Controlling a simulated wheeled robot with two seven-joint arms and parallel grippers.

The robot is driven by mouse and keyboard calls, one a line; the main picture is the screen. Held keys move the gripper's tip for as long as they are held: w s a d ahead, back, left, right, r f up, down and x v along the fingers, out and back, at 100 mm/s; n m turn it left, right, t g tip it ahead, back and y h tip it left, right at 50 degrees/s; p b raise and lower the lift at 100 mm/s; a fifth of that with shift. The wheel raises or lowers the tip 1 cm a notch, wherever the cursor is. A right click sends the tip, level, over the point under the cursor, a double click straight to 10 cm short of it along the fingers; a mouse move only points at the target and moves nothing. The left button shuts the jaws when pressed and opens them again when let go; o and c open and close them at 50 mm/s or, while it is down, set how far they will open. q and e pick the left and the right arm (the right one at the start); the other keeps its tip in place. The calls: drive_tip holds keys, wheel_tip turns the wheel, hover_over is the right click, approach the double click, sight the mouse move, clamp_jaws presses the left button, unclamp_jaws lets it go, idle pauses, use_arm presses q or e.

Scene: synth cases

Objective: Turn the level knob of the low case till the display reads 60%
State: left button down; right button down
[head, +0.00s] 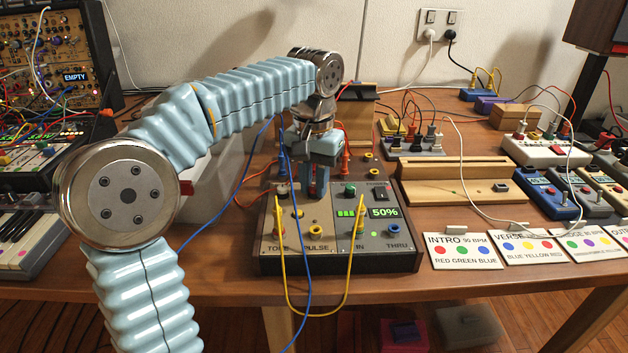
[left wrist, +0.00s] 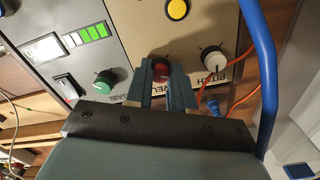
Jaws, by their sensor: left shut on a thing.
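The low case (head: 330,262) stands near the table's front edge. Its display (head: 384,212) reads 50%, with a green bar meter beside it; the meter also shows in the left wrist view (left wrist: 92,33). My left gripper (head: 316,188) reaches down onto the case's upper part from above. In the left wrist view its fingers (left wrist: 161,88) are shut on the red level knob (left wrist: 161,69), one on each side. A green gain knob (left wrist: 105,80) and a pale pitch knob (left wrist: 214,59) flank it. The level knob is mostly hidden in the head view. My right gripper is not in view.
A yellow cable (head: 282,285) and a blue cable (head: 309,270) hang over the case's front. Orange leads rise behind it. Cards (head: 462,251) stand to the right, before a wooden stand (head: 455,182). A synthesizer rack (head: 55,60) is at the left.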

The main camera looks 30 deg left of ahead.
sight(314, 187)
use_arm(q)
drive_tip(key=shift+r+m+p, duration=0.25)
drive_tip(key=shift+m+p, duration=0.35)
drive_tip(key=shift+p, duration=0.1)
drive_tip(key=shift+f+m, duration=0.15)
drive_tip(key=shift+m, duration=0.55)
drive_tip(key=shift+f, duration=0.1)
drive_tip(key=c, duration=1)
unclamp_jaws()
wheel_tip(314, 187, up, 14)
drive_tip(key=shift+f, duration=0.1)
